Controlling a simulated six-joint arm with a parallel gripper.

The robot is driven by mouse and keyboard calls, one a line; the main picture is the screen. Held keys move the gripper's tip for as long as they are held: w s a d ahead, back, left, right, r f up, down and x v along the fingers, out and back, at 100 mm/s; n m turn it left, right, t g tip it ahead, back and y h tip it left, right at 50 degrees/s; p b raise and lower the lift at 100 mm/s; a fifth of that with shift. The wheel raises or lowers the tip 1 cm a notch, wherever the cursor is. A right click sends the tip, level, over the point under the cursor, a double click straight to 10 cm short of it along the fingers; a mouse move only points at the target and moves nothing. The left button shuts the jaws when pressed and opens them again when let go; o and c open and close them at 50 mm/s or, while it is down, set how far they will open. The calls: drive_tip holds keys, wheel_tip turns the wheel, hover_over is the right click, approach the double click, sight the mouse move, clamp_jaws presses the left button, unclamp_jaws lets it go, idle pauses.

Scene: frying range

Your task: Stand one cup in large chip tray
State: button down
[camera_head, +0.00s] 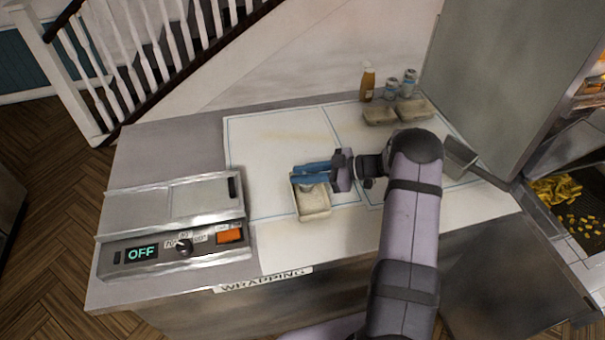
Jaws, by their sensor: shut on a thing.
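A pale rectangular chip tray (315,206) stands on the white wrapping board, near its front middle. My gripper (299,174) comes in from the right with its blue fingers over the back part of this tray. The fingers are shut on a small pale thing, likely the cup (306,189), which shows just below them within the tray's outline. The fingers hide most of it, so I cannot tell whether it touches the tray floor or stands upright.
Two smaller trays (380,117) sit at the back right, near a sauce bottle (367,83) and two shakers (392,89). A grey container (459,157) stands to the right, behind my arm. A sealing machine (172,218) reading OFF is at left. The board's left part is clear.

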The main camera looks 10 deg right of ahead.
drive_tip(key=c, duration=1.6)
unclamp_jaws()
drive_tip(key=shift+f, duration=0.25)
drive_tip(key=shift+o, duration=0.2)
drive_tip(key=shift+r, duration=0.15)
drive_tip(key=shift+r, duration=0.2)
drive_tip(key=b+v, duration=0.3)
drive_tip(key=v, duration=0.9)
drive_tip(key=shift+b, duration=0.4)
